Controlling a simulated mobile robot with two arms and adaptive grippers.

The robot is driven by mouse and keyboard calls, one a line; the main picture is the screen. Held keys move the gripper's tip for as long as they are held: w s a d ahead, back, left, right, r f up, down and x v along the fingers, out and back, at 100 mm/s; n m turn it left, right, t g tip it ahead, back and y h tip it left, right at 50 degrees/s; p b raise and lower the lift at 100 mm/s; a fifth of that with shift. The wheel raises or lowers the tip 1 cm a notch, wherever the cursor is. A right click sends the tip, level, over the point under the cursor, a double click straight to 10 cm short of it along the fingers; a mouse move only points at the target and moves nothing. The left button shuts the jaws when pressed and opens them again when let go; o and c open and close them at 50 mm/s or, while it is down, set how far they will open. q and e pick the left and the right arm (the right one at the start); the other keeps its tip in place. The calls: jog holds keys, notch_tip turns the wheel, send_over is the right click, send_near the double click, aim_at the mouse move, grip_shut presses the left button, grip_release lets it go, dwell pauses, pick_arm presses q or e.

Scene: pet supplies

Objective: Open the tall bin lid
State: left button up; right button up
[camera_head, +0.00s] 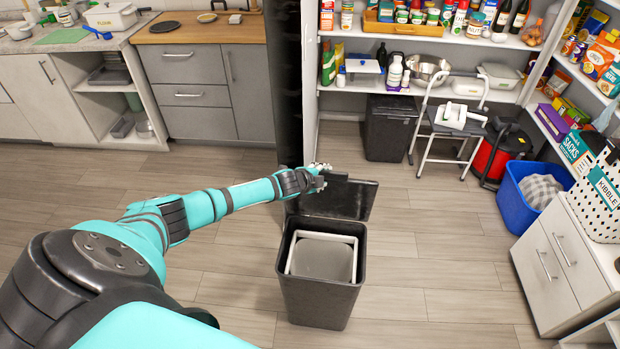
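The tall bin (318,295) is dark grey and stands upright on the wood floor near the middle of the view. Its lid (345,200) stands raised at the back edge, and the inside shows a pale rim (324,235) and a grey inner surface. My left arm reaches in from the left, and its gripper (322,177) is at the upper left edge of the raised lid. It appears to touch or overlap the lid; the fingers are too small to tell whether they are open or shut. My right gripper is out of view.
A second dark bin (388,128) stands under the pantry shelves. A folding step stool (450,130), a red vacuum (497,152) and a blue basket (522,190) stand at the right. A white drawer cabinet (555,265) is at lower right. Floor around the tall bin is clear.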

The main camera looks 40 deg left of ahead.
pick_arm(q)
jog(key=v, duration=0.8)
jog(key=shift+s+r, duration=0.15)
jog(key=shift+s, duration=0.1)
jog(key=shift+a, duration=0.15)
jog(key=s+d+f+n+g+b, duration=0.1)
jog(key=s+f+n+g, duration=0.1)
jog(key=s+f, duration=0.7)
jog(key=s+d+f+n+g+b, duration=0.1)
jog(key=s+f+n, duration=0.25)
jog(key=f, duration=0.95)
jog(key=s+d+f+n+g+b, duration=0.1)
jog(key=s+f+n+g, duration=0.1)
jog(key=s+f, duration=0.65)
jog(key=s+d+f+n+g, duration=0.1)
jog(key=s+d+f, duration=0.3)
jog(key=s, duration=0.5)
jog(key=s+d+f+n+g+b, duration=0.1)
jog(key=s+d+f, duration=0.4)
jog(key=s, duration=0.5)
jog(key=s+d+f+n+g, duration=0.2)
jog(key=s+d+f, duration=0.3)
jog(key=s, duration=0.5)
notch_tip(320, 180, down, 2)
jog(key=shift+s+f+g+h, duration=0.15)
jog(key=shift+g+h, duration=0.15)
jog(key=shift+g, duration=0.2)
